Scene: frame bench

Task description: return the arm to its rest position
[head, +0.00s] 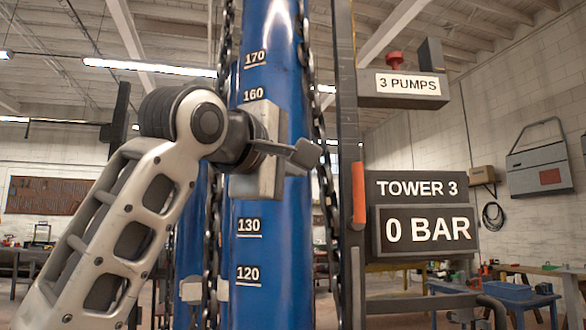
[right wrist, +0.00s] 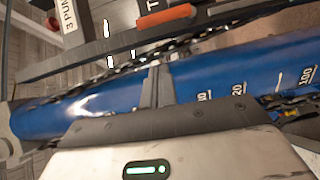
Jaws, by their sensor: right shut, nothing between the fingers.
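My right gripper (head: 305,153) is in front of the blue column in the head view, with its fingers together and nothing between them. My pale grey arm reaches up to it from the lower left. In the right wrist view the shut fingers (right wrist: 155,88) show against the blue column. I cannot tell whether they touch it. My left gripper is not in view.
The tall blue column (head: 265,260) carries number marks, with chains (head: 325,190) beside it. A dark post (head: 347,100) with an orange handle (head: 359,195) stands close right. A "TOWER 3, 0 BAR" panel (head: 423,188) and a "3 PUMPS" box (head: 385,102) are farther right.

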